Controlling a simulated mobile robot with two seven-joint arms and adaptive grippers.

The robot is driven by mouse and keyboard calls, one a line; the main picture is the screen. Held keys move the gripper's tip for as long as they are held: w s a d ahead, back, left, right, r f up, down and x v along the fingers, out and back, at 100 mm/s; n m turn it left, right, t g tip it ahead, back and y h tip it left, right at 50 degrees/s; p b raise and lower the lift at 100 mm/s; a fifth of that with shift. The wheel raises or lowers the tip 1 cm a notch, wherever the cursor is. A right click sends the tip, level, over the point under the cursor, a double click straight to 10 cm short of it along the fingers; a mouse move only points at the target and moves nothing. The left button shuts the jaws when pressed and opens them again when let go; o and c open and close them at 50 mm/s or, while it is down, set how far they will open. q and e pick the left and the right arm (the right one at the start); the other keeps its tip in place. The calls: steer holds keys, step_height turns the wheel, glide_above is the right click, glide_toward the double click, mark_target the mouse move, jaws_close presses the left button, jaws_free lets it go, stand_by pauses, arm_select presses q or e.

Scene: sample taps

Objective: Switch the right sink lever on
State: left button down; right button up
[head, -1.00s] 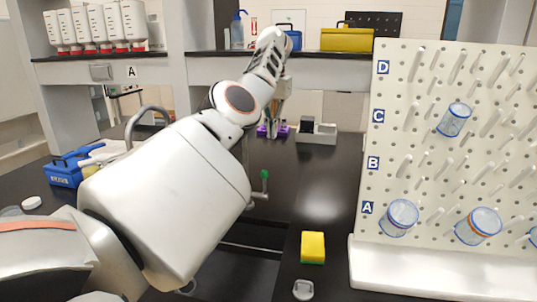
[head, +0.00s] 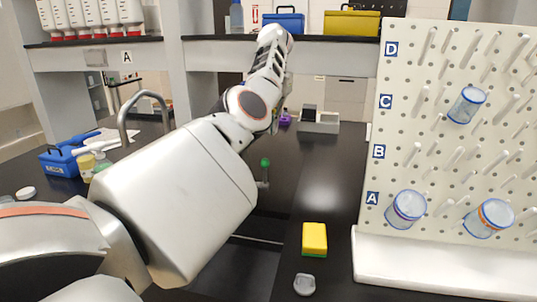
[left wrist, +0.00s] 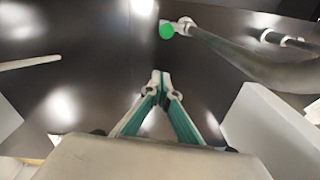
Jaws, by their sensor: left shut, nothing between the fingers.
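A lever with a green round knob (head: 265,162) stands at the sink, just right of my left forearm in the head view. The knob (left wrist: 166,31) also shows in the left wrist view, beyond the fingertips and near the top, at the end of a metal stem. My left gripper (left wrist: 158,78) is shut and empty, its fingertips together and apart from the knob. In the head view the left gripper (head: 276,122) is mostly hidden by my own arm. The lever's base is partly hidden. My right gripper is not in view.
A curved faucet (head: 145,105) rises left of my arm. A yellow sponge (head: 314,238) lies on the dark counter near a white pegboard (head: 375,215) with several jars. A grey box (head: 320,124) stands behind. A blue box (head: 62,165) sits at the left.

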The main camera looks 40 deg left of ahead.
arm_select(q)
steer(key=s+f+p, duration=0.2)
steer(key=s+f, duration=0.1)
steer(key=f, duration=0.4)
steer(key=shift+d, duration=0.4)
steer(key=shift+s, duration=0.1)
